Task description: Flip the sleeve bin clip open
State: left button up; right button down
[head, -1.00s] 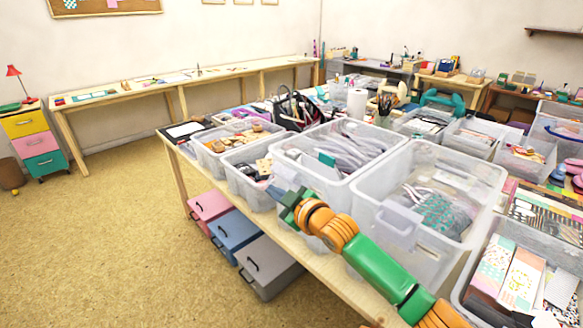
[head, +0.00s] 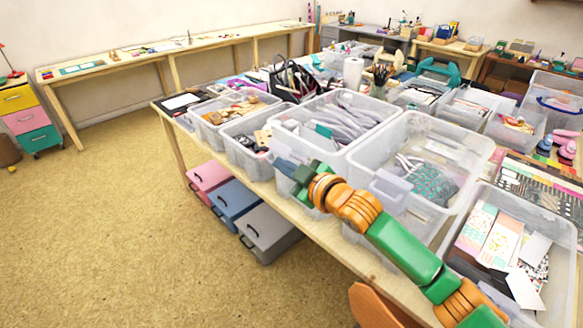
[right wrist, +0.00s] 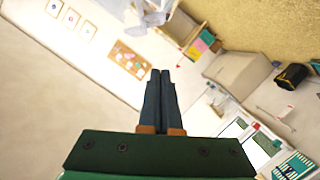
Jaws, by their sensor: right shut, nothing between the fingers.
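A clear plastic bin (head: 345,157) holds grey, sleeve-like packets. A pale clip flap (head: 282,149) sticks out at its front left. A similar bin to its right (head: 472,160) holds grey and teal items and has a pale clip (head: 390,187) jutting from its front. I cannot tell for sure which is the sleeve bin. My right gripper (head: 280,165) is shut and empty, just below and in front of the left flap; contact cannot be told. In the right wrist view its closed fingers (right wrist: 160,72) point away, with no clip clearly between them.
More bins stand close by: one of wooden stamps (head: 233,130) at left, one of cards (head: 567,235) at right. Pink, blue and grey boxes (head: 270,255) sit under the table edge. The floor (head: 110,230) at left is open.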

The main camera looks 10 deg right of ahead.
jog(key=v, duration=0.3)
jog(key=shift+s+d, duration=0.15)
jog(key=shift+d, duration=0.05)
